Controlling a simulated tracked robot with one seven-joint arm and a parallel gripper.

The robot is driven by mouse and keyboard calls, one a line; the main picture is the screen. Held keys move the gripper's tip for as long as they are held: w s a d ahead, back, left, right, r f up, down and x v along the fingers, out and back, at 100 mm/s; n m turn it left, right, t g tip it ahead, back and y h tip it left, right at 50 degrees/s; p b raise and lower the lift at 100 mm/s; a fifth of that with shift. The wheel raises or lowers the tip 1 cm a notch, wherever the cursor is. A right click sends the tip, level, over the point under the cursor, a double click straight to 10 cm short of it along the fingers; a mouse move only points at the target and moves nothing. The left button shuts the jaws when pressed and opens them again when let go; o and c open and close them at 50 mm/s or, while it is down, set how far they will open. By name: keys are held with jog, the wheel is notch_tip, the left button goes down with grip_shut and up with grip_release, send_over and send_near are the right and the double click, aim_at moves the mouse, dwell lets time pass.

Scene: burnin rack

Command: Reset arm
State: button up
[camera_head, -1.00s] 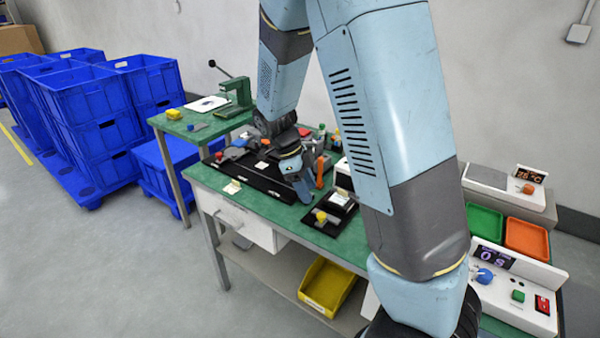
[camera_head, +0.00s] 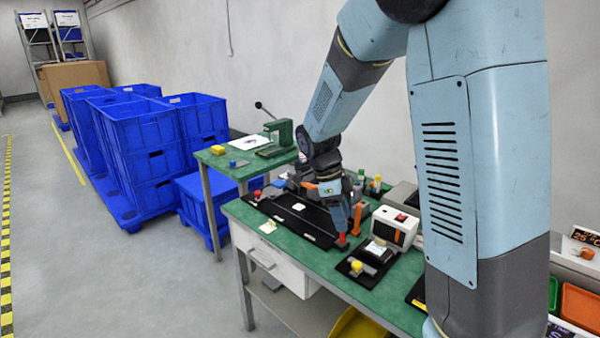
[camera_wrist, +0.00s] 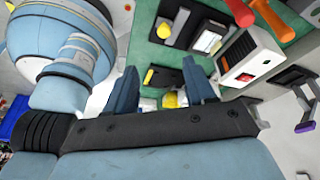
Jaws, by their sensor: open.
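My arm reaches from the right over the green workbench (camera_head: 285,222). My gripper (camera_head: 340,222) hangs over the black tray (camera_head: 290,219), close to a small red-topped piece (camera_head: 342,239). In the wrist view, the two blue fingers of my gripper (camera_wrist: 162,88) are spread apart with nothing clamped between them. The green bench top (camera_wrist: 146,50) and a yellow knob (camera_wrist: 170,100) show behind the gap. The head view does not settle whether the fingertips touch anything.
A white box with a red switch (camera_head: 394,228) and a black fixture with a yellow knob (camera_head: 357,266) stand right of my gripper. An orange-handled tool (camera_head: 357,216) is close beside it. Stacked blue crates (camera_head: 150,140) stand left; the grey floor (camera_head: 110,260) in front is clear.

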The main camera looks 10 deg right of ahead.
jog(key=s+d+r+n+t+y, duration=0.1)
jog(key=s+d+r+n+t, duration=0.2)
jog(key=s+r+n, duration=0.5)
jog(key=s+d+r+n+t+y, duration=0.2)
jog(key=s+d+r+n+t, duration=0.2)
jog(key=s+r+n, duration=0.5)
jog(key=s+n, duration=0.3)
jog(key=n, duration=0.2)
